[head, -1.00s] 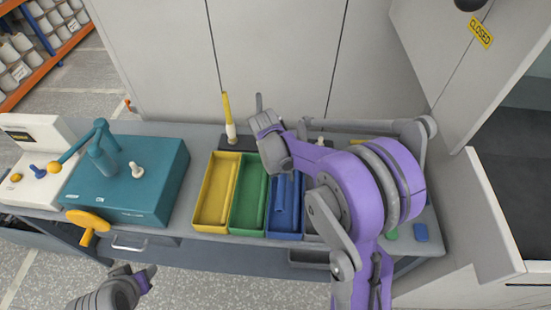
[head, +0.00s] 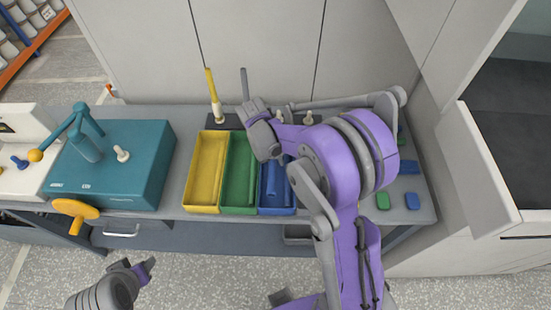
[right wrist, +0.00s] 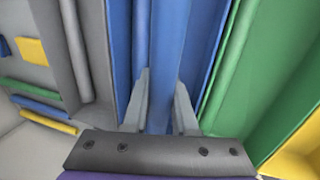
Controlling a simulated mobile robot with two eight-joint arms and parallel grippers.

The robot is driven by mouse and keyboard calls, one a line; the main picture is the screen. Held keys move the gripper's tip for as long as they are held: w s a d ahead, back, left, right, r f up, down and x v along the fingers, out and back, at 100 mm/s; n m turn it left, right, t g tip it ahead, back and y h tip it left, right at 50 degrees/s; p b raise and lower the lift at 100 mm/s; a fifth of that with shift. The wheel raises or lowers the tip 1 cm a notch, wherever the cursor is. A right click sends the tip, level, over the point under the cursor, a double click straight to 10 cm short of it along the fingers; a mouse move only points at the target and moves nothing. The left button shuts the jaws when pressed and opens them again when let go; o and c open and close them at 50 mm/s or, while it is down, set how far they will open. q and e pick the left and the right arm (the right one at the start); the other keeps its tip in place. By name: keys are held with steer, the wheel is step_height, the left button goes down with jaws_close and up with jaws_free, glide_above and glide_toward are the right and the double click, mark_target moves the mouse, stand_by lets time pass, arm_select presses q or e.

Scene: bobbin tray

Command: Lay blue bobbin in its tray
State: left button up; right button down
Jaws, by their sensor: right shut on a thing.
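The blue bobbin (right wrist: 170,50) is a long smooth cylinder. In the right wrist view my right gripper (right wrist: 162,108) is shut on it, one grey finger on each side. The blue tray (head: 276,210) stands in a row of trays in the head view. The held bobbin lines up lengthwise with this tray; I cannot tell whether it touches the tray floor. In the head view the right hand covers the tray's far end, and its fingertips are hidden. My left gripper (head: 142,271) hangs at the lower left, away from the bench; its jaw opening is unclear.
A green tray (head: 238,210) and a yellow tray (head: 203,209) stand left of the blue one. Upright rods, one yellow (head: 211,84) and one grey (head: 244,84), stand behind them. A teal machine (head: 120,185) occupies the bench's left. Small blue and green pieces lie at right.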

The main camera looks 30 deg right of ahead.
steer(key=c, duration=0.6)
jaws_free()
arm_select(q)
steer(key=shift+t, duration=0.3)
steer(key=w+r+p, duration=0.2)
steer(key=r, duration=0.1)
steer(key=w+r+p, duration=0.1)
steer(key=r, duration=0.1)
arm_select(e)
steer(key=v, duration=1.9)
arm_select(q)
steer(key=shift+s, duration=0.15)
arm_select(e)
steer(key=shift+d, duration=0.1)
